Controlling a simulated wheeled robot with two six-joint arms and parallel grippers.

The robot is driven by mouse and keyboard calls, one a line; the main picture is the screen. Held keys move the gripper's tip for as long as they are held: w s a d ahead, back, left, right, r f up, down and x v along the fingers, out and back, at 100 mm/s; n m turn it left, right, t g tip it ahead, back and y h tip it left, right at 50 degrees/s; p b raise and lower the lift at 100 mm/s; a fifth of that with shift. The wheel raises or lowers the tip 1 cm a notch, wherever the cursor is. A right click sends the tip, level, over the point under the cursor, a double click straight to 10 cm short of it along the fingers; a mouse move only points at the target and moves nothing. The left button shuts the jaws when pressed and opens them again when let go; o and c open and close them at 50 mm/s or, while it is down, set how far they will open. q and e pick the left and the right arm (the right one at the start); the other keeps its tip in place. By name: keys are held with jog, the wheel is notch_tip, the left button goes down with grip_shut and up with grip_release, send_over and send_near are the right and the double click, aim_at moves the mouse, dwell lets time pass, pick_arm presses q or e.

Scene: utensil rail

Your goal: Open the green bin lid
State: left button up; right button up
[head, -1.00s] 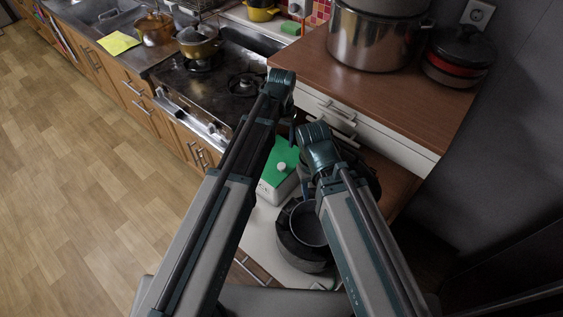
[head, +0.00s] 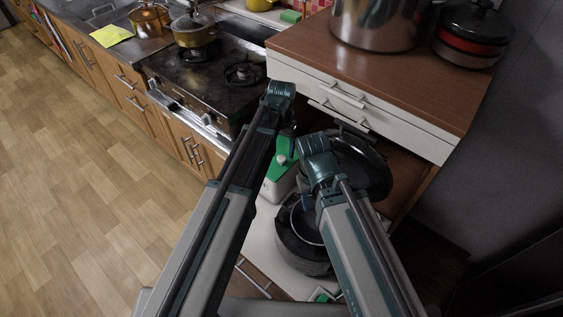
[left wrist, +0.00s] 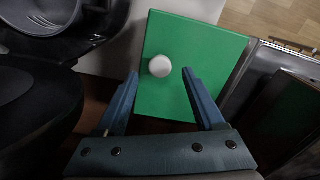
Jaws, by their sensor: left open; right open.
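The green bin lid (head: 273,171) sits flat on a white bin (head: 276,191), with a round white knob (head: 281,160) on top. In the left wrist view the lid (left wrist: 207,45) fills the middle, with its knob (left wrist: 160,66). My left gripper (left wrist: 160,76) is open; its two blue fingers point over the lid, one on each side of the knob in the picture, with gaps on both sides. My left forearm hides part of the lid in the head view. My right gripper (head: 306,203) is open near the dark pots; its fingers are mostly hidden.
Dark pots (head: 301,253) stand right of the bin on a white surface. A large dark pan (head: 372,170) is behind my right wrist. A stove (head: 190,85) is at left, and a brown-topped cabinet with white drawers (head: 390,116) is at right.

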aim_at(281, 158)
pick_arm(q)
notch_tip(281, 158, down, 3)
jog(key=shift+f+b, duration=0.1)
jog(key=shift+b, duration=1)
pick_arm(e)
notch_tip(281, 158, down, 3)
jog(key=shift+f, duration=0.1)
pick_arm(q)
grip_shut()
dwell(0.3)
